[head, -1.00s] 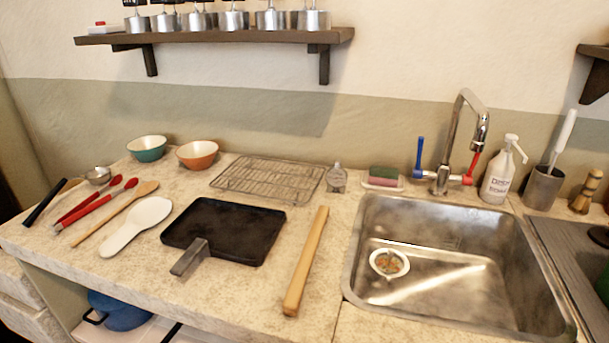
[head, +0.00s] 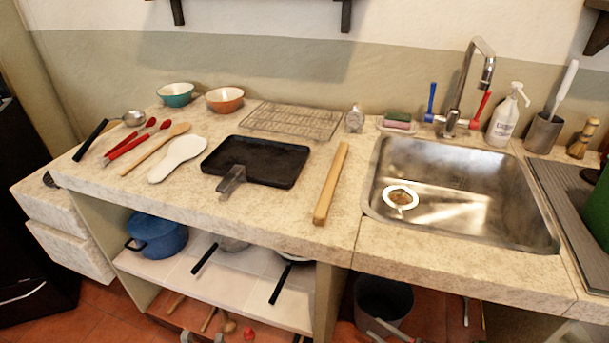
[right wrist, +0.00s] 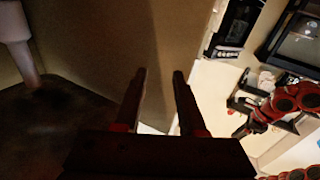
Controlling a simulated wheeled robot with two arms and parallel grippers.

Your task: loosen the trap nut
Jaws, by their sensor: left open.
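The trap nut cannot be made out in either view. The metal sink (head: 455,205) is at the right of the head view, and the space under it is dark and partly cut off. My right gripper (right wrist: 160,72) shows in the right wrist view with its two dark fingers apart and nothing visible between them. A pale, pipe-like shape (right wrist: 16,40) is at the upper left there, clear of the fingers; I cannot tell what it is. My left gripper (right wrist: 240,104) seems to be the small dark end of the black and red arm at the right, apart from everything I can identify.
A dark bucket (head: 384,297) stands under the sink, with an unclear grey object (head: 388,328) in front. A blue pot (head: 157,236) sits on the lower shelf (head: 255,295).

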